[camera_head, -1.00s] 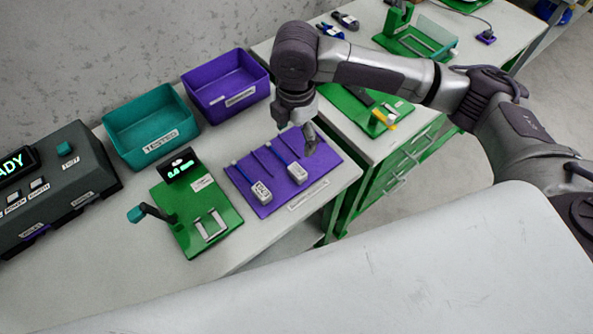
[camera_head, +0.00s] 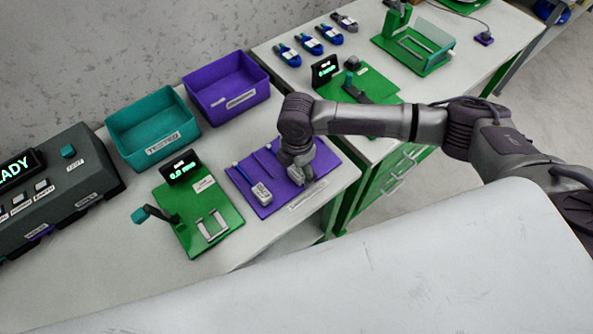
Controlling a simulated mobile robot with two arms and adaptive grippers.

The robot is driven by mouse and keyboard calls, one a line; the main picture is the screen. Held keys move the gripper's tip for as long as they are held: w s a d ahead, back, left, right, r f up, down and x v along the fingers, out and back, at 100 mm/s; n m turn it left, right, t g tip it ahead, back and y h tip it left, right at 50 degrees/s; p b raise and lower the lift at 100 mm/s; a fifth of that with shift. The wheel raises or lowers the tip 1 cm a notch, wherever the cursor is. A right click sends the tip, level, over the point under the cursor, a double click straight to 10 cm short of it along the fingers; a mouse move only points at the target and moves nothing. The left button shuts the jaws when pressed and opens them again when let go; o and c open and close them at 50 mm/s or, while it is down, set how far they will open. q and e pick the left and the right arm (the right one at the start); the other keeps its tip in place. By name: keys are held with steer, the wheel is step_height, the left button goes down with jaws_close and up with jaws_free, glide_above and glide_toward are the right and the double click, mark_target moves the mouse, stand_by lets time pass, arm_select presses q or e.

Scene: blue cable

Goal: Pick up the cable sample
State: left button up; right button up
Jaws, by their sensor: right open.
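A purple board (camera_head: 270,208) on the near table bears cable samples. The left cable sample (camera_head: 261,193), a thin blue cable with a light grey connector block, lies in full view on it. A second sample, to its right, is almost wholly hidden behind my right gripper. My right gripper (camera_head: 302,178) is open and points down at the right part of the board, over that second sample. I cannot tell whether the fingers touch it or stand around it. My left gripper is not in view.
A green fixture with a lever (camera_head: 212,205) stands left of the board, its display lit. Behind are a teal bin (camera_head: 150,130) and a purple bin (camera_head: 228,100). A dark console (camera_head: 55,185) stands far left. Several blue-handled tools (camera_head: 310,46) lie on the back table.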

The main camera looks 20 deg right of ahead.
steer(key=shift+f, duration=0.15)
steer(key=c, duration=1.3)
